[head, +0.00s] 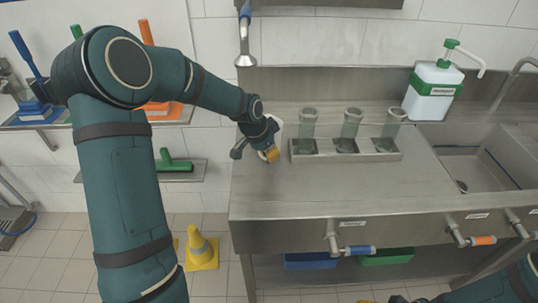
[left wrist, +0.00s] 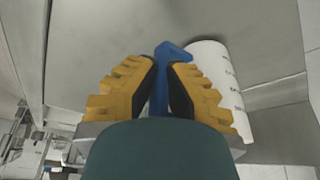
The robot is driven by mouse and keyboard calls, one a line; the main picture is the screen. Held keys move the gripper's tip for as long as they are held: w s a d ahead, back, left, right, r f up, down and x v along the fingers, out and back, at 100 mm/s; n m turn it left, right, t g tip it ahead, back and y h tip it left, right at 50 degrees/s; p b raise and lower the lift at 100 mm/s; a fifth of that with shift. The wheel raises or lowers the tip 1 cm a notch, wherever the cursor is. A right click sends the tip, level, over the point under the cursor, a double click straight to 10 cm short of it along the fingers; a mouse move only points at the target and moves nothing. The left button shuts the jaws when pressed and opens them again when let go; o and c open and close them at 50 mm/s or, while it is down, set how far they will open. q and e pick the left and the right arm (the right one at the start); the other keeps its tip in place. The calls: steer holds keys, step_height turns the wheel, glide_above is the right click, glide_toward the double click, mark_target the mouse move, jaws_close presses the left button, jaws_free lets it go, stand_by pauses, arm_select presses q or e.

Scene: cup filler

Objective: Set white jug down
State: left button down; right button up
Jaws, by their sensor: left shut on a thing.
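The white jug (left wrist: 216,82) has dark markings on its side and a blue handle (left wrist: 160,85). In the left wrist view my left gripper (left wrist: 163,72) is shut on that handle with its yellow fingers, and the jug is to the right of them. In the head view my left gripper (head: 268,154) is over the left part of the steel counter (head: 330,190). It hides most of the jug; only a white edge (head: 277,119) shows. I cannot tell if the jug's base touches the counter. My right arm (head: 505,287) shows at the bottom right; its fingers are not clear.
A steel rack (head: 373,157) with several clear cups stands close to the right of my left gripper. A white and green pump bottle (head: 432,92) and a sink (head: 480,168) are farther right. A shower-like nozzle (head: 245,60) hangs above. The counter's front is clear.

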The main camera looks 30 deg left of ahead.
arm_select(q)
steer(key=shift+f, duration=0.15)
steer(key=c, duration=1.5)
jaws_free()
steer(key=shift+f, duration=0.15)
steer(key=o, duration=0.4)
steer(key=shift+c, duration=0.2)
steer(key=shift+r, duration=0.2)
steer(key=shift+r, duration=0.3)
steer(key=p+v, duration=0.2)
steer(key=v, duration=0.9)
steer(key=shift+s+r, duration=0.15)
steer(key=shift+r, duration=0.05)
steer(key=shift+s+f, duration=0.1)
